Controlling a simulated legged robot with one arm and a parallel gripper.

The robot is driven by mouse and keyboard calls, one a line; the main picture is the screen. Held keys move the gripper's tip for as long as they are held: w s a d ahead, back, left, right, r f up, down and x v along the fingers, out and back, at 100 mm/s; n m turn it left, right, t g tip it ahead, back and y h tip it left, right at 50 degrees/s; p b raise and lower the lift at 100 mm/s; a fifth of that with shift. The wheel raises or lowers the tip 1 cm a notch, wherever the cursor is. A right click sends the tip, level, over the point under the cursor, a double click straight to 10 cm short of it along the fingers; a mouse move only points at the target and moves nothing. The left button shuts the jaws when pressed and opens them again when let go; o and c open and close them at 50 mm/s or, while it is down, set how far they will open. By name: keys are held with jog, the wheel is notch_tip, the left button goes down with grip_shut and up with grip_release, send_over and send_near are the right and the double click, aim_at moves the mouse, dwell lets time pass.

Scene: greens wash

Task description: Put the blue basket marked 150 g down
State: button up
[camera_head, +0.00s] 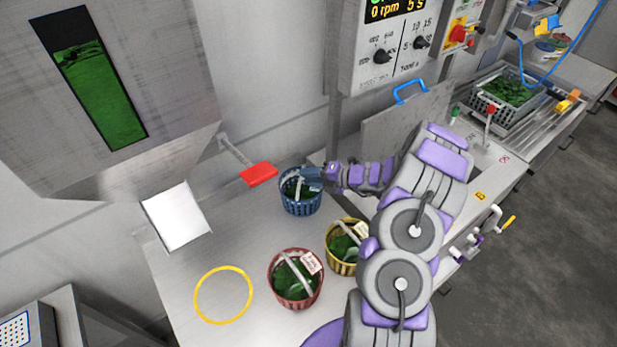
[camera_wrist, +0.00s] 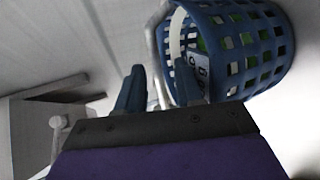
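The blue basket (camera_head: 300,206) holds greens and has a pale handle. In the head view it appears to stand on the steel table at the back, below a red plate; a small gap beneath it cannot be ruled out. My gripper (camera_head: 314,180) is at its upper right rim. In the wrist view, my gripper's two dark blue fingers (camera_wrist: 160,85) are apart, with the handle (camera_wrist: 152,40) passing between them and space beside it. The basket (camera_wrist: 245,45) fills the upper right there. A white tag (camera_wrist: 200,68) is partly hidden by the right finger; its full marking is unreadable.
A red basket (camera_head: 291,302) and a yellow basket (camera_head: 338,266), both with greens, stand nearer on the table (camera_head: 235,240). An empty yellow ring (camera_head: 198,307) marks the table at left. A red plate (camera_head: 259,174) juts out behind the blue basket. A white chute (camera_head: 176,217) is at left.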

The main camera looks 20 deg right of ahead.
jog(key=shift+d, duration=0.15)
jog(key=shift+s+r, duration=0.3)
jog(key=shift+s, duration=0.05)
jog(key=p+v, duration=0.2)
jog(key=v, duration=0.8)
jog(key=shift+s+d+p, duration=0.2)
jog(key=shift+s+p, duration=0.1)
jog(key=shift+s, duration=0.05)
jog(key=shift+d, duration=0.35)
jog(key=shift+s, duration=0.1)
